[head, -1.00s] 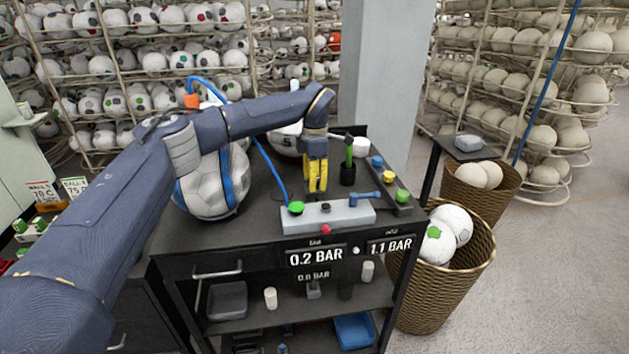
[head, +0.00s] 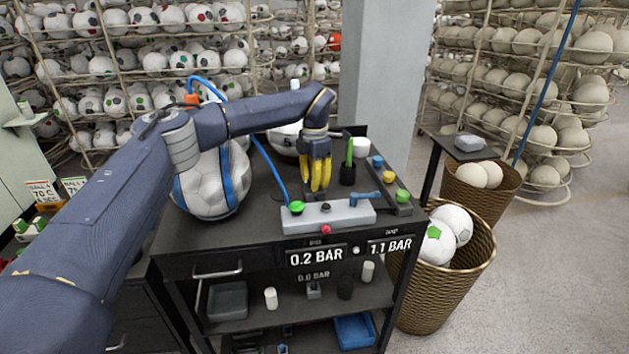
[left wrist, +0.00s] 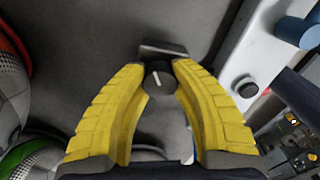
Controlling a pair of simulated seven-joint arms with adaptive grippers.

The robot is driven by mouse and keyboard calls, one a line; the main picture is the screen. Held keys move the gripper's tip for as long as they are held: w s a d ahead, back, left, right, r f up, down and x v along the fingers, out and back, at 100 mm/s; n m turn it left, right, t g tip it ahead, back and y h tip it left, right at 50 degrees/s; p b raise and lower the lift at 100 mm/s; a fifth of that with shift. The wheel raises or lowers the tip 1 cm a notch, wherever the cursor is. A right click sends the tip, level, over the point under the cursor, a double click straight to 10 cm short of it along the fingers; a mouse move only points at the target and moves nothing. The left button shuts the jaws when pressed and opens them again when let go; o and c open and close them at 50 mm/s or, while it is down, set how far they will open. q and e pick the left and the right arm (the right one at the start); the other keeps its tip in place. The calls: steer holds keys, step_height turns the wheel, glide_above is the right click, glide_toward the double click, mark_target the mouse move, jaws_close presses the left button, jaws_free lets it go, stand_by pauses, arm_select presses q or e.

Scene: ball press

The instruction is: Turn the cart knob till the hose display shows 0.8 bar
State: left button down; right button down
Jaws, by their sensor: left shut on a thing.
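My left gripper (head: 318,189) has yellow fingers and points down at the cart top, just behind the grey valve box (head: 337,212). In the left wrist view, its fingertips (left wrist: 158,72) are shut on a small dark knob (left wrist: 159,76) with a white pointer line. The pointer leans slightly left of straight up in that view. The left display (head: 316,257) on the cart front reads 0.2 BAR and the right display (head: 390,246) reads 1.1 BAR. Their small labels are too blurred to read surely. Fainter BAR text shows below the left display. My right gripper is not in view.
A white and blue ball (head: 212,185) stands on the cart left of the gripper, with a blue hose (head: 268,165) beside it. A green-handled tool (head: 349,153) is close on the right. Wicker baskets (head: 440,285) with balls stand right of the cart.

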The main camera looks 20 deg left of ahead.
arm_select(q)
steer(key=n, duration=1.1)
steer(key=shift+n, duration=1.9)
steer(key=c, duration=0.9)
jaws_free()
steer(key=shift+c, duration=0.2)
step_height(320, 180, up, 12)
